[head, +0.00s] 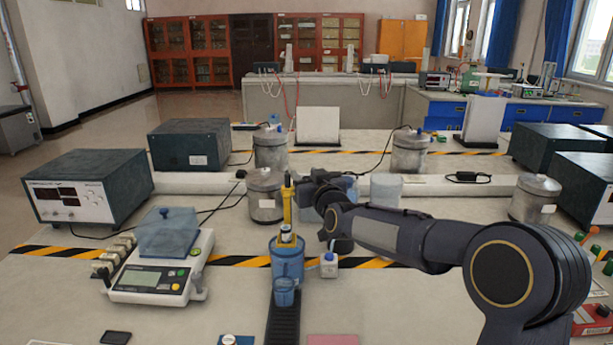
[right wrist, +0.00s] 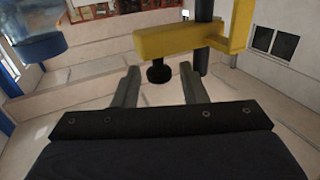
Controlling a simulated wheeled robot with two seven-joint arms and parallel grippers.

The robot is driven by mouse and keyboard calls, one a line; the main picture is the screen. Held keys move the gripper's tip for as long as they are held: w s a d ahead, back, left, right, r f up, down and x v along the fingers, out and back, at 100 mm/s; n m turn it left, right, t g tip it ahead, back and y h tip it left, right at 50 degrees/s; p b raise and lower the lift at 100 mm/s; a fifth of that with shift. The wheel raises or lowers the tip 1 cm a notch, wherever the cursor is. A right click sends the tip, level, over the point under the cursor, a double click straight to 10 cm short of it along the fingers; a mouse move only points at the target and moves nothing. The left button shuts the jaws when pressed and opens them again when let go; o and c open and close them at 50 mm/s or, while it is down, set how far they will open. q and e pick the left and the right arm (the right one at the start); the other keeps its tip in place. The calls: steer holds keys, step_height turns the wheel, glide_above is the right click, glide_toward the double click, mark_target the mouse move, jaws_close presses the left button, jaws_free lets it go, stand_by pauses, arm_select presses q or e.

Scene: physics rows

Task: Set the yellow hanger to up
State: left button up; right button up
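The yellow hanger (head: 287,213) stands upright above a blue cylindrical vessel (head: 287,262) in the middle of the bench. In the right wrist view the hanger (right wrist: 178,40) is a yellow bar on a dark post (right wrist: 203,62), with a black knob (right wrist: 160,73) beneath it. My right gripper (head: 307,192) is just right of the hanger in the head view; my arm comes in from the right. In the right wrist view its two fingers (right wrist: 160,88) are apart with nothing between them; the knob lies beyond their tips. My left gripper is not in view.
A small blue beaker (head: 285,290) stands in front of the vessel, and a small white bottle (head: 329,264) to its right. A balance (head: 157,276) stands to the left. Metal canisters (head: 264,203) (head: 534,200) stand behind and at right. The front-left bench is mostly clear.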

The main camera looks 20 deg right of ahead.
steer(key=s, duration=0.7)
steer(key=shift+s+d+b, duration=0.3)
steer(key=shift+d+b, duration=0.15)
steer(key=s+d+m+g+y+p, duration=0.1)
steer(key=s+d+g+p, duration=0.15)
steer(key=s, duration=0.55)
steer(key=s+d+g+p, duration=0.1)
steer(key=s+g+p, duration=0.25)
steer(key=s, duration=0.45)
steer(key=s+a+f+m+g+p, duration=0.1)
steer(key=s+f+g+p, duration=0.1)
steer(key=s, duration=0.9)
steer(key=s+a+f+m+g+y+p, duration=0.1)
steer(key=s+a+f+g+p, duration=0.1)
steer(key=s, duration=0.9)
step_height(320, 180, down, 3)
steer(key=shift+s+r+g+p, duration=0.2)
steer(key=shift+g+p, duration=0.65)
steer(key=shift+g, duration=0.35)
